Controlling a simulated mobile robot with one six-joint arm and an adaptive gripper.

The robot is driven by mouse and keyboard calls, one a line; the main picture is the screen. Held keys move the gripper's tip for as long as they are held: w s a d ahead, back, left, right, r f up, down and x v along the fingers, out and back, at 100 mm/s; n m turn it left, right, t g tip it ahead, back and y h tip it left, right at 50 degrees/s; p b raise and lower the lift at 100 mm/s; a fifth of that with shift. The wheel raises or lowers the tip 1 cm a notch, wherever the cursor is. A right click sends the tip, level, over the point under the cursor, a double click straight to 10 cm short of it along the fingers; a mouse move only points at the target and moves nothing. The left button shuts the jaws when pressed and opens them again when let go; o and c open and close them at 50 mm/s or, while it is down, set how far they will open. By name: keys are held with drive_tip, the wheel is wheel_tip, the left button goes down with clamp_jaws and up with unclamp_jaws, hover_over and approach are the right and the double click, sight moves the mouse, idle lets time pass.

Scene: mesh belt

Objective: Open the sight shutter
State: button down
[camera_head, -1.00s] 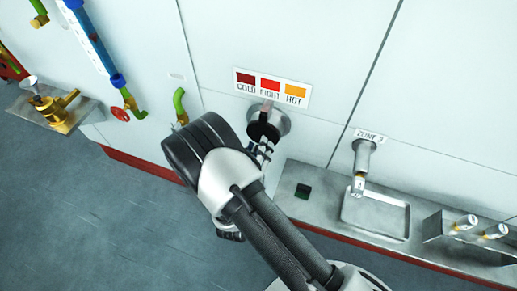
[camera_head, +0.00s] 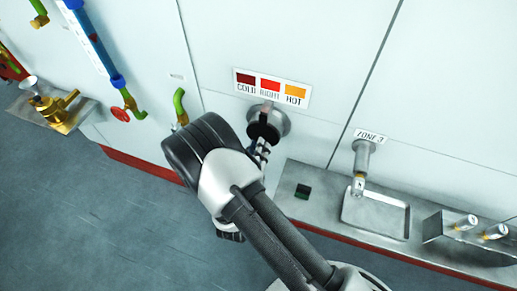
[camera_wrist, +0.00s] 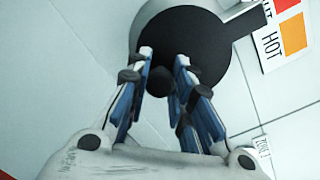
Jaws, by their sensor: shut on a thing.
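The sight shutter (camera_wrist: 205,45) is a dark round disc over a pale metal sight port, with a dark tab at its upper right in the wrist view. In the head view the dark shutter (camera_head: 263,131) shows in front of the metal port ring (camera_head: 282,120), below the colour label. My gripper (camera_wrist: 163,72) has its two blue-lined fingers around a small dark knob (camera_wrist: 160,82) at the lower edge of the disc and is shut on it. In the head view my gripper (camera_head: 262,150) is partly hidden behind my wrist. The inside of the port is hidden.
A COLD, RIGHT, HOT colour label (camera_head: 272,88) is on the white wall above the port. To the right are a ZONE 3 spout (camera_head: 361,165), a metal tray (camera_head: 375,232) and a holder with white cylinders. Brass and coloured pipe fittings stand at the left.

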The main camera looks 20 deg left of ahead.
drive_tip(key=shift+a, duration=0.1)
idle(0.3)
drive_tip(key=shift+w+a+r+m+b, duration=0.1)
drive_tip(key=shift+a+m+b, duration=0.85)
drive_tip(key=shift+a+m, duration=0.45)
drive_tip(key=a+r+m+h+b, duration=0.1)
drive_tip(key=a+r+m+b, duration=0.2)
drive_tip(key=m, duration=0.7)
drive_tip(key=a+r+m+h+b, duration=0.1)
drive_tip(key=a+r+m+b, duration=0.3)
drive_tip(key=r+m+b, duration=0.3)
drive_tip(key=shift+w+a+r+m+t, duration=0.35)
drive_tip(key=shift+r+m, duration=1.25)
drive_tip(key=shift+r, duration=0.8)
drive_tip(key=c, duration=1.4)
unclamp_jaws()
drive_tip(key=shift+d, duration=0.1)
